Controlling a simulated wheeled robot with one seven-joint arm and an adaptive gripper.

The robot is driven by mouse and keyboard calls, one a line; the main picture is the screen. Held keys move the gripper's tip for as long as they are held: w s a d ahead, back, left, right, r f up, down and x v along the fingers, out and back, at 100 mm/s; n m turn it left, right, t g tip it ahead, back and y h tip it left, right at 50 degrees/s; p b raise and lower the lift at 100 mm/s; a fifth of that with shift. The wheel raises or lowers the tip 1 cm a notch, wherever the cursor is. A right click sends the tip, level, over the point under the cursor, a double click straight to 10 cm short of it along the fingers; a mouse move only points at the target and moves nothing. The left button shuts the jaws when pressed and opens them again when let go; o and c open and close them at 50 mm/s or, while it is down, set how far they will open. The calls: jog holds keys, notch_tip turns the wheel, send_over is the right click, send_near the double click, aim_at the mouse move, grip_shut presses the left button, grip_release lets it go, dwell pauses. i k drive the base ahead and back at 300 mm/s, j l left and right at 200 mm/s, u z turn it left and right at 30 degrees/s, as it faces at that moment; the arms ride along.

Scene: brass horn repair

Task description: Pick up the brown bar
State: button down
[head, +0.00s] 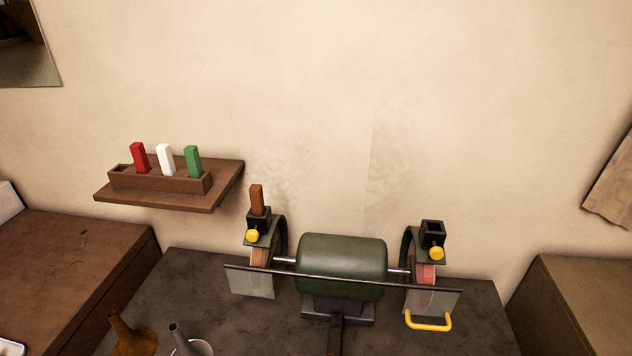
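The brown bar (257,198) stands upright in a small black square holder (258,220) on top of the left wheel guard of the green bench grinder (341,266). Its upper part sticks out above the holder; its lower end is hidden inside. A yellow knob (252,236) sits on the front of this holder. My gripper is not in view.
A matching holder (433,234) on the right guard looks empty. A wall shelf (222,178) bears a wooden rack (160,181) with red (139,157), white (165,159) and green (193,161) bars. A brass horn piece (131,335) and a grey one (184,341) stand front left.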

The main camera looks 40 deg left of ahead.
aim_at(255, 192)
jog(key=u, duration=1.95)
jog(key=i+j+z, duration=0.1)
jog(key=j+z, duration=0.2)
jog(key=z, duration=0.15)
jog(key=j+z, duration=0.4)
jog(key=i+j+z, duration=0.1)
jog(key=j+z, duration=0.15)
jog(key=z, duration=0.2)
